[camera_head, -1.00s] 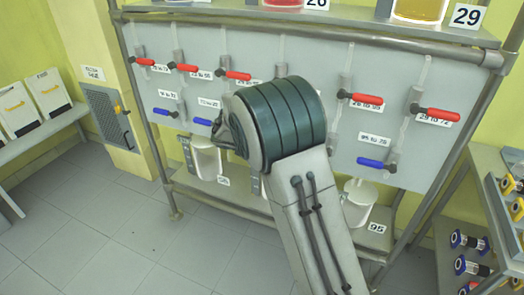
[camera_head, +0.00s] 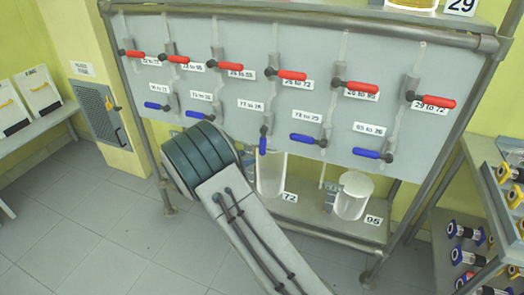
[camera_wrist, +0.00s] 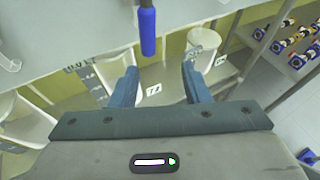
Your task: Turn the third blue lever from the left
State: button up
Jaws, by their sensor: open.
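The third blue lever (camera_head: 263,145) from the left hangs straight down on the grey panel, under the label 77 to 25 or similar. The other blue levers, such as the second (camera_head: 200,115) and the fourth (camera_head: 307,139), lie nearly level. In the wrist view a blue lever (camera_wrist: 148,32) points down at top centre, ahead of my gripper (camera_wrist: 160,68). My gripper is open, with nothing between its fingers and a visible gap to the lever.
Red levers (camera_head: 291,75) run in a row above the blue ones. White vessels (camera_head: 353,197) stand on the low shelf (camera_head: 325,224) under the panel. A rack with small parts (camera_head: 468,232) stands at right. The floor (camera_head: 90,225) at left is clear.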

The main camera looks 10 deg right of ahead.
aim_at(263, 147)
jog(key=a+f+m+t+h, duration=0.1)
jog(key=a+f+t+h, duration=0.1)
jog(key=a+h, duration=0.15)
jog(key=x, duration=1.3)
jog(key=shift+d+f, duration=0.1)
jog(key=shift+c, duration=0.3)
grip_shut()
